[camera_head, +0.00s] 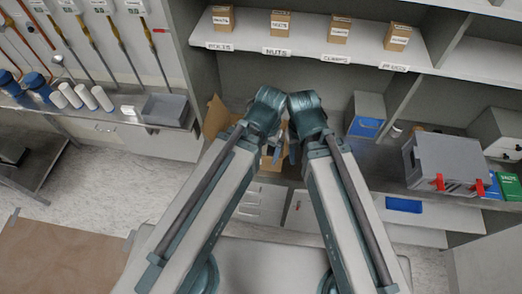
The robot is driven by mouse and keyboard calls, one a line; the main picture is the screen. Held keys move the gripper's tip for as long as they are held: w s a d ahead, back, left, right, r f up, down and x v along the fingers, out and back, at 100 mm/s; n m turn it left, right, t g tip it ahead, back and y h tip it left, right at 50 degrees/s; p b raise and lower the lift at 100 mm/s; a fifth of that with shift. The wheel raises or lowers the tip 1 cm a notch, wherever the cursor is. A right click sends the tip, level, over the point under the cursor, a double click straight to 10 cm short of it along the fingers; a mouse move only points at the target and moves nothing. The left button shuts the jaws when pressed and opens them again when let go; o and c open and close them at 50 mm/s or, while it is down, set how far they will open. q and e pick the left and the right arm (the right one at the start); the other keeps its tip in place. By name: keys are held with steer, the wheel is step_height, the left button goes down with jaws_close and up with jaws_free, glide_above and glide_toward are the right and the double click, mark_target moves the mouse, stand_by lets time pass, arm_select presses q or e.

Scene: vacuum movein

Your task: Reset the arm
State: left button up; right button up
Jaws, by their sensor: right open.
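My two arms reach forward from the bottom of the head view, and their wrists meet near the middle. My right gripper (279,151) shows only in part below the wrists, small and dark, in front of an open cardboard box (217,117). Its jaws are open and I see nothing held in them. My left gripper is hidden behind the arm links. The box stands on the workbench, and my arms cover much of it. I cannot tell whether the gripper touches the box.
A shelf (305,35) with several small labelled boxes runs above the bench. A grey case (446,163) with red latches lies at right, near a blue-fronted bin (366,126). At left are white cylinders (88,97), a grey bin (166,109) and hanging tools. A brown surface (60,258) is at lower left.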

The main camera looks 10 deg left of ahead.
steer(key=shift+f, duration=0.1)
step_height(320, 180, down, 19)
steer(key=b, duration=1.9)
steer(key=shift+f, duration=0.15)
